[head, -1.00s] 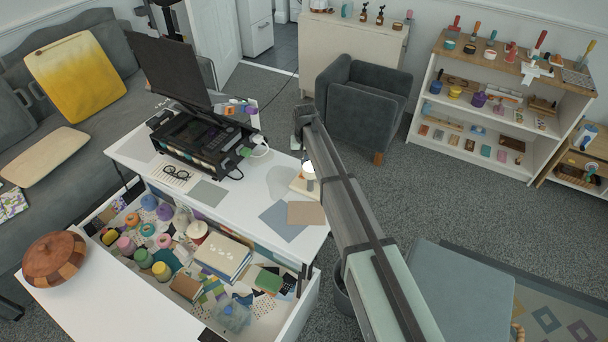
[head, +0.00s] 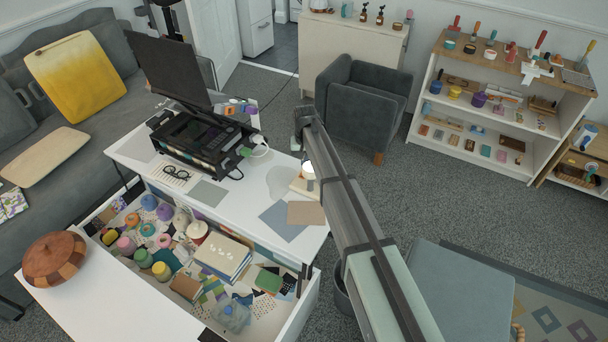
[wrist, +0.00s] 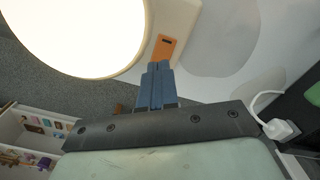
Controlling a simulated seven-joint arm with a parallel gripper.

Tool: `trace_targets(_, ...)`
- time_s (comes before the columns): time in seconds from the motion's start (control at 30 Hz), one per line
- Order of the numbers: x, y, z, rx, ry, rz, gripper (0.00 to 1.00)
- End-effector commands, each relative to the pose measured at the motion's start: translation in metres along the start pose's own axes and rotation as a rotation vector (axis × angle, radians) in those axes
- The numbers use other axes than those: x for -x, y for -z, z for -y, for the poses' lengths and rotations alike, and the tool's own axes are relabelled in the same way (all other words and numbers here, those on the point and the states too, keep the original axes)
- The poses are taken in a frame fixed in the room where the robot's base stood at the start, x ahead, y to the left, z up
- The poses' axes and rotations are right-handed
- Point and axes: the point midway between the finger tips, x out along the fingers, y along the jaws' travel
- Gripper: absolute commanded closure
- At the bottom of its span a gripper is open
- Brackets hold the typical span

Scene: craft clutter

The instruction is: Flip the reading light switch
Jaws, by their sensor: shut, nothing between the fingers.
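The reading light shows in the wrist view as a large, bright white round shade (wrist: 75,30) with a pale base (wrist: 178,20). An orange switch plate (wrist: 166,46) with a small dark slot sits on that base. My gripper (wrist: 158,66) has its blue fingers together and empty, with the tips at the lower edge of the orange plate. I cannot tell whether they touch it. In the head view the light (head: 308,170) glows on the white desk, partly hidden by my arm. My fingers cannot be made out there.
A black organizer (head: 200,135) with a white plug and cable stands left on the desk (head: 240,210). Paper sheets (head: 306,213) lie near the light. An open drawer of yarn and books (head: 222,257) is in front. A grey armchair (head: 362,105) stands behind.

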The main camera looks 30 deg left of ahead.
Motion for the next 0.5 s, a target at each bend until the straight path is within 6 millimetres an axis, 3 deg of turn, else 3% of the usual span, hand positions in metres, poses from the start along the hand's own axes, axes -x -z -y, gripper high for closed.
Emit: trace_targets(0.5, -0.0063, 0.0001, 0.0001, 0.0, 0.0, 0.0, 1.0)
